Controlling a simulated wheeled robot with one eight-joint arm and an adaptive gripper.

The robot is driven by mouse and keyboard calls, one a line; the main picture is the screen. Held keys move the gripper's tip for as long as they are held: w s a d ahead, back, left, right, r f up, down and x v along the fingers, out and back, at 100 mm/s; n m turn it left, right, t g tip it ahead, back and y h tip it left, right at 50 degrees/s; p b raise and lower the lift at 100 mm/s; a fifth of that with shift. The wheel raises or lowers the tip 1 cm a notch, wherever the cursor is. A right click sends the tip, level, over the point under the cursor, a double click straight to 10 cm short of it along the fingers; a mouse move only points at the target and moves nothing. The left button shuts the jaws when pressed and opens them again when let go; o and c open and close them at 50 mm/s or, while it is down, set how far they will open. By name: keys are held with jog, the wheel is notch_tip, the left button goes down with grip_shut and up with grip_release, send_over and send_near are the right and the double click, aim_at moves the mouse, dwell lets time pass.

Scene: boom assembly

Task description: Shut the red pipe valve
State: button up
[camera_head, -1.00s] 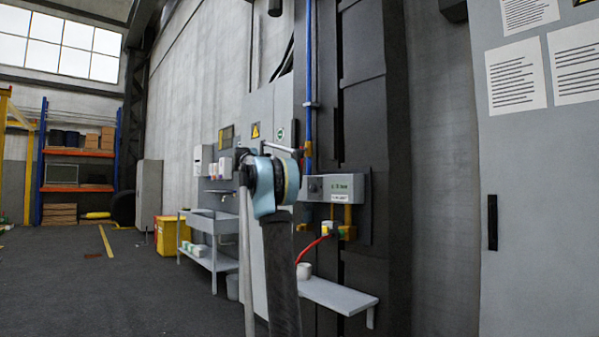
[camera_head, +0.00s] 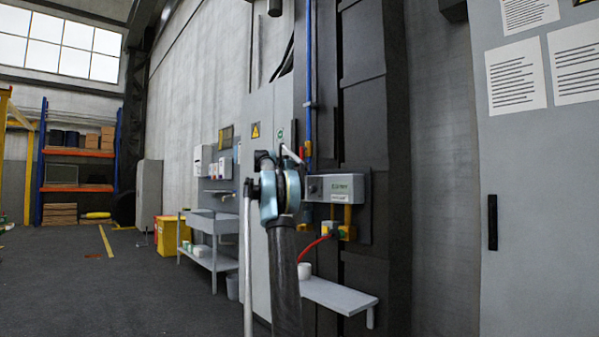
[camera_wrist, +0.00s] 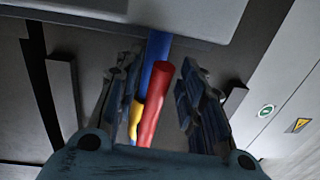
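The red valve handle (camera_wrist: 154,104) shows as a red bar between the fingers of my gripper (camera_wrist: 160,70) in the wrist view. The fingers are open, one on each side of the bar, with gaps between. The blue pipe (camera_wrist: 158,47) runs behind the bar, with a yellow part (camera_wrist: 134,118) to its left. In the head view a small bit of the red handle (camera_head: 302,152) shows beside the blue pipe (camera_head: 308,80) on the wall. My arm hides most of my gripper there.
A grey control box (camera_head: 335,188) is on the wall below the valve, with a red hose (camera_head: 312,247) under it. A grey bench (camera_head: 340,296) with a white cup (camera_head: 304,271) stands below. A sink unit (camera_head: 212,222) is to the left. The floor at left is open.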

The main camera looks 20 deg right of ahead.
grip_shut()
